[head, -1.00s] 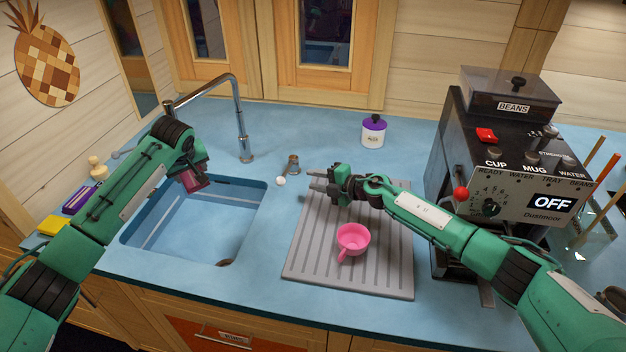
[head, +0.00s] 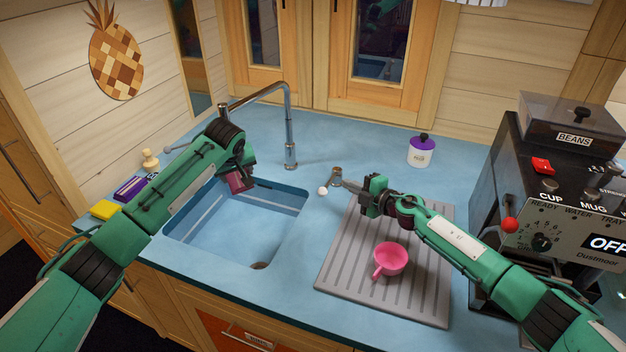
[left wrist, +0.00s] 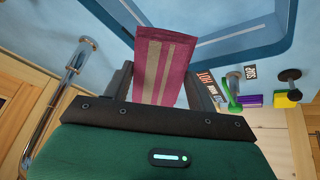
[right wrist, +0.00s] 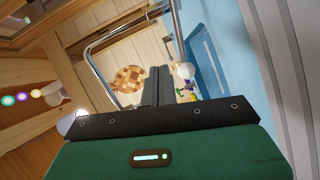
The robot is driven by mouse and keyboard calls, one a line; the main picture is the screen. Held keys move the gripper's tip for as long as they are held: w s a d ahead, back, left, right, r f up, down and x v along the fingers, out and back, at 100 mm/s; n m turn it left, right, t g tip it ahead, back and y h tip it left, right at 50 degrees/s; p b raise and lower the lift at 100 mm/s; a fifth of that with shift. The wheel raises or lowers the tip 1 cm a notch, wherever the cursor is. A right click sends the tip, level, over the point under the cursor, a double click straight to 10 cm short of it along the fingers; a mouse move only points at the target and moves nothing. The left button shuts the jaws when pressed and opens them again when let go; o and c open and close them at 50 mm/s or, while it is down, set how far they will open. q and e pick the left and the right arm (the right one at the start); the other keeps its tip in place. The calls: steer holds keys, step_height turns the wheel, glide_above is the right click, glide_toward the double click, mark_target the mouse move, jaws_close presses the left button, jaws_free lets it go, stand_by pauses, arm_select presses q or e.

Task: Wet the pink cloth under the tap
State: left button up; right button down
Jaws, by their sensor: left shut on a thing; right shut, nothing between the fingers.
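My left gripper (head: 238,166) is shut on the pink cloth (head: 236,181), which hangs over the sink (head: 215,235). In the left wrist view the cloth (left wrist: 165,62) is dark pink with two paler stripes. The chrome tap (head: 290,125) arches at the back of the sink; its spout is to the right of the cloth, apart from it, and no water stream shows. A short metal fitting with a white ball (head: 323,190) stands on the counter right of the sink. My right gripper (head: 346,184) is shut and empty, its tips close to this fitting; I cannot tell whether they touch.
A pink cup (head: 391,259) stands on the grey ribbed draining mat (head: 340,277) below my right gripper. The coffee machine (head: 545,190) stands at the right. A purple-lidded jar (head: 421,150) is at the back. A yellow sponge (head: 104,209) lies left of the sink.

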steer(key=w+a+r+m+t+h, duration=0.3)
steer(key=a+r+m+t+h, duration=0.4)
steer(key=m, duration=0.8)
steer(key=s+r+m+h, duration=0.1)
steer(key=r+m+h, duration=0.15)
steer(key=m, duration=0.25)
steer(key=m+g+h, duration=0.6)
steer(key=m, duration=0.4)
glide_above(327, 187)
step_height(327, 187, down, 8)
steer(key=r, duration=0.1)
step_height(327, 187, down, 5)
steer(key=shift+s+r, duration=0.1)
steer(key=shift+r, duration=0.05)
